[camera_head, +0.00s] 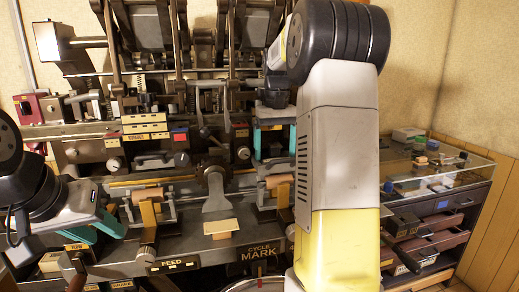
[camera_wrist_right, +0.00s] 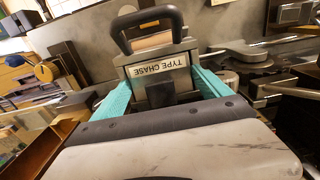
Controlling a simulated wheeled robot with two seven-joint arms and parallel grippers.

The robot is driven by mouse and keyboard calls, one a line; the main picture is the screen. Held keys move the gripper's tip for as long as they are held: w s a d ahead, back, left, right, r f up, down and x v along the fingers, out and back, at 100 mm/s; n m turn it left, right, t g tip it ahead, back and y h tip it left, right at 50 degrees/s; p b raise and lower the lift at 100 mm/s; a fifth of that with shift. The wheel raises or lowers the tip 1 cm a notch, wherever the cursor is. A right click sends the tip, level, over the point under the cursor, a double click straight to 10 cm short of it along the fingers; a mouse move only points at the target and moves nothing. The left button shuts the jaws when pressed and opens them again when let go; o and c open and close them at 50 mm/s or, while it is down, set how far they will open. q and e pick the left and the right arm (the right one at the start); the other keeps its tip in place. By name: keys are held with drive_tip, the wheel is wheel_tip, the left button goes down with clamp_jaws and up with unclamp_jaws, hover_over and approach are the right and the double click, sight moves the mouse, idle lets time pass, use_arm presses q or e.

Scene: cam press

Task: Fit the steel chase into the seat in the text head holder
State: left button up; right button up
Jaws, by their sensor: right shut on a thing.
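The steel chase (camera_wrist_right: 160,75), labelled TYPE CHASE with the label upside down, has a dark loop handle and sits between the teal fingers of my right gripper (camera_wrist_right: 165,90), which is shut on it. In the head view my right gripper (camera_head: 274,142) hangs in front of the press, right of centre. The chase is hard to make out between its fingers there. I cannot clearly tell the text head holder's seat or whether the chase touches it. My left gripper (camera_head: 97,228) is at lower left, teal fingers apart, with nothing seen between them.
The press carries a stack of cream label plates (camera_head: 145,127), a toothed wheel (camera_head: 214,178) and upright levers. A FEED label (camera_head: 172,263) is at its front. My right arm covers the press's right side. A glass-topped cabinet (camera_head: 440,170) stands at right.

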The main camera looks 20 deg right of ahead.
sight(276, 145)
drive_tip(key=shift+f, duration=0.3)
drive_tip(key=o, duration=1.9)
drive_tip(key=shift+s+f, duration=0.1)
drive_tip(key=shift+f, duration=0.1)
wheel_tip(276, 145, up, 12)
drive_tip(key=shift+f, duration=0.1)
drive_tip(key=s+a+f+t, duration=0.2)
drive_tip(key=s+a+f, duration=0.2)
drive_tip(key=s, duration=0.3)
drive_tip(key=s+a+f+t+y, duration=0.1)
drive_tip(key=s+a+f, duration=0.3)
drive_tip(key=s, duration=0.4)
drive_tip(key=s+a+f+n+t+y, duration=0.1)
drive_tip(key=s+a+f+t, duration=0.2)
drive_tip(key=s, duration=0.5)
wheel_tip(276, 145, down, 2)
drive_tip(key=shift+a, duration=0.9)
